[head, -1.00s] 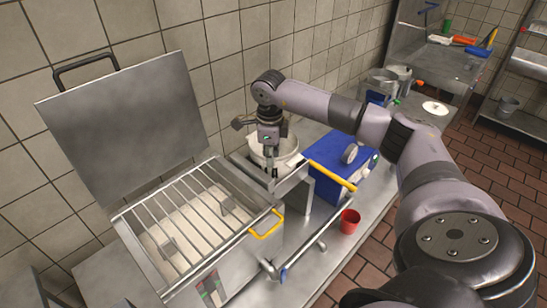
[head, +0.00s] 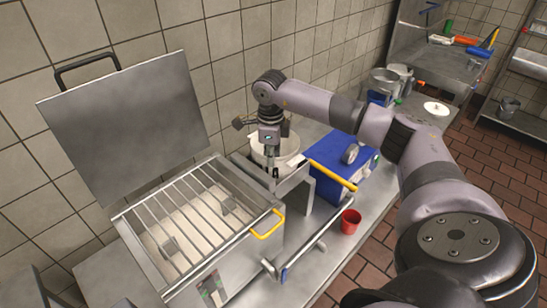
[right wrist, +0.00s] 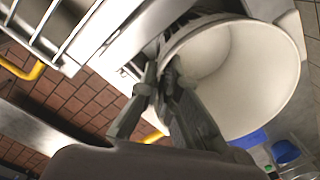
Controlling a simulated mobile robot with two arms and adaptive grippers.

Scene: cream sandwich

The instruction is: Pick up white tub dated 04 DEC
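The white tub (head: 289,149) stands behind the steel frame beside the grill-covered vat in the head view, partly hidden by my right arm. In the right wrist view the tub (right wrist: 245,75) shows its open mouth and looks empty. Dark print shows on its outer wall, but I cannot read a date. My right gripper (head: 272,172) points down at the tub's near rim. In the right wrist view its fingers (right wrist: 160,72) are close together astride the tub's wall, one inside and one outside, and look shut on it. My left gripper is not in view.
The steel vat with a bar grill (head: 190,222) and raised lid (head: 125,125) stands at the left. A yellow handle (head: 333,175) and a blue box (head: 338,150) lie right of the tub. A red cup (head: 350,221) stands on the counter edge. The tiled wall is close behind.

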